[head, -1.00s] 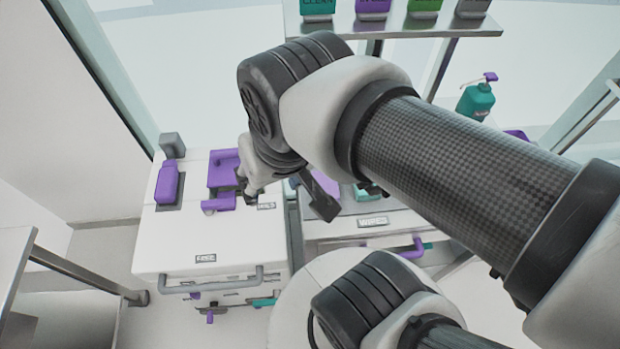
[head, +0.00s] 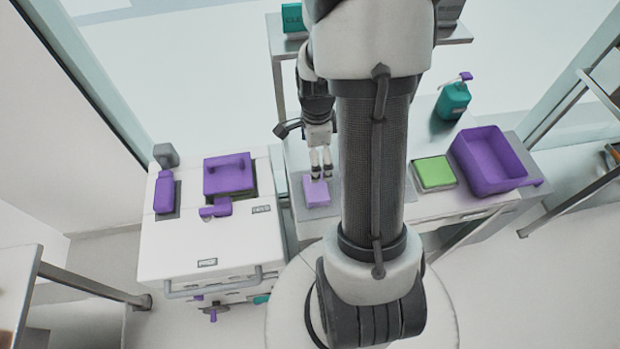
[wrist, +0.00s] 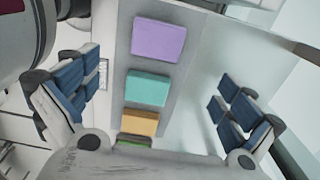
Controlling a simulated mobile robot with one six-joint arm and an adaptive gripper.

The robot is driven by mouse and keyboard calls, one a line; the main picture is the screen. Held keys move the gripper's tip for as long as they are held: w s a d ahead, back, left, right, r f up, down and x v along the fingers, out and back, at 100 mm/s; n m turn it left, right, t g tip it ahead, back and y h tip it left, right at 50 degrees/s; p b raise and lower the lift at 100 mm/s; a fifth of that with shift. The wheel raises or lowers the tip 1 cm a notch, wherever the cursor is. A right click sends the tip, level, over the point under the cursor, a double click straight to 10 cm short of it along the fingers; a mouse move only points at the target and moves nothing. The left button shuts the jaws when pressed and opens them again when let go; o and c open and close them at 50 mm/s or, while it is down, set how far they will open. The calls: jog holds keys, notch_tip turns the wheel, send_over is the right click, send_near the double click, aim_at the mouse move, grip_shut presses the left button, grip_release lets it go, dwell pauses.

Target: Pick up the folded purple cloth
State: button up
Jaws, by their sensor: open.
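The folded purple cloth (head: 317,192) is a flat light-purple square on a grey mat (head: 303,211) on the counter. In the wrist view the purple cloth (wrist: 159,41) is at the top of a row of folded cloths. My gripper (head: 320,174) is just behind and above the cloth in the head view. In the wrist view my gripper (wrist: 152,104) has its blue-padded fingers spread wide to either side of the row, with nothing between the pads. My arm hides part of the counter in the head view.
A teal cloth (wrist: 148,88) and an orange cloth (wrist: 141,123) lie near the purple one, with a green edge beyond. A green cloth (head: 434,172), a purple bin (head: 487,160) and a teal pump bottle (head: 453,101) stand right. A white cabinet (head: 190,240) adjoins left.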

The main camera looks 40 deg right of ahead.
jog(key=b, duration=0.2)
send_over(316, 187)
jog(key=f, duration=0.9)
jog(key=shift+w, duration=0.3)
jog(key=shift+s+f+b, duration=0.15)
jog(key=shift+f+b, duration=0.1)
jog(key=shift+f, duration=1.1)
jog(key=shift+s+f+b, duration=0.1)
jog(key=shift+f+b, duration=0.15)
jog(key=shift+f, duration=1.1)
jog(key=c, duration=0.9)
jog(key=shift+r, duration=0.1)
jog(key=shift+c, duration=0.2)
notch_tip(316, 187, up, 20)
jog(key=p, duration=0.4)
jog(key=shift+a, duration=0.1)
